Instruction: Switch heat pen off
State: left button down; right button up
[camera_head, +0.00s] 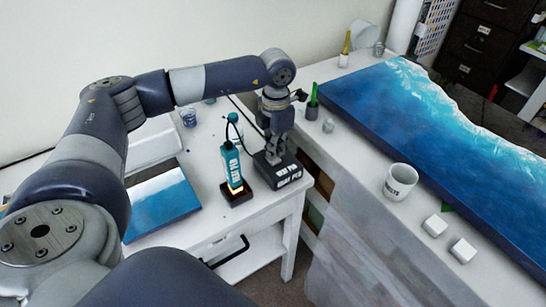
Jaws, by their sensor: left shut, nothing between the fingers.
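The teal heat pen (232,165) stands upright in its dark holder on the white side table, with an orange glow at its lower end. A black cable runs from its top. A dark box with white lettering (284,176) sits just right of the pen. My left gripper (272,158) is shut and empty, pointing down with its fingertips at the top of this box. I cannot tell whether they touch it. The gripper hides part of the box's top, and no switch can be made out. My right gripper is not in view.
A small blue and white panel (162,205) lies on the side table's left part. To the right, a long bench carries a large blue wave panel (420,120), a white mug (400,181), white blocks (435,225) and a green-handled tool in a cup (312,108).

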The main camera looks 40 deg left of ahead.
aim_at(276, 161)
pick_arm(q)
jog(key=shift+f, duration=0.25)
dwell(0.5)
jog(key=shift+f+b, duration=0.85)
jog(key=shift+f, duration=0.05)
dwell(0.3)
jog(key=shift+r, duration=0.2)
jog(key=shift+r+p, duration=0.55)
jog(key=shift+r, duration=0.05)
jog(key=shift+r+p, duration=1.6)
jog(key=shift+r, duration=1.15)
